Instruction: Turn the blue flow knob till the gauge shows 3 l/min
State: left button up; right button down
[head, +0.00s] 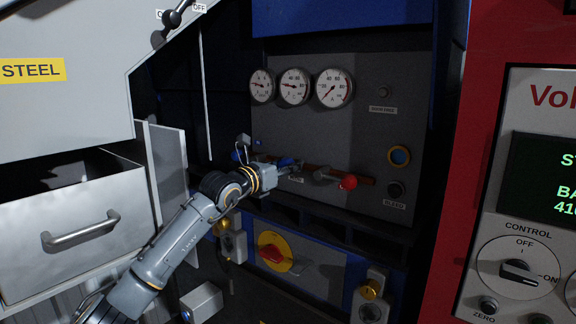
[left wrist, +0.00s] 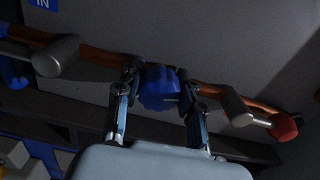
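The blue flow knob (head: 285,161) sits on a copper pipe on the grey panel, mostly hidden by my left gripper (head: 281,168) in the head view. In the left wrist view the knob (left wrist: 158,88) fills the gap between the fingertips of my left gripper (left wrist: 160,82), one finger on each side and seemingly touching. Three round white gauges are above: the left gauge (head: 262,86), the middle gauge (head: 294,87) and the right gauge (head: 333,88). Their needles show, but the scales are too small to read surely. My right gripper is not in view.
A red knob (head: 348,183) is on the pipe to the right; it also shows in the left wrist view (left wrist: 284,127). A yellow-ringed button (head: 399,156) and a red rotary switch (head: 272,253) are nearby. A dark ledge (head: 330,218) runs below the pipe.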

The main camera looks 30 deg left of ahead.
pick_arm(q)
jog(key=shift+c, duration=0.7)
jog(key=shift+f+m+b, duration=0.25)
jog(key=shift+m+b, duration=0.65)
jog(key=shift+b, duration=0.25)
jog(key=shift+r+m+b, duration=0.1)
jog(key=shift+m+b, duration=0.55)
jog(key=shift+m, duration=0.35)
jog(key=shift+r+m, duration=0.1)
jog(key=shift+m, duration=0.3)
jog(key=o, duration=1.2)
jog(key=shift+s, duration=0.15)
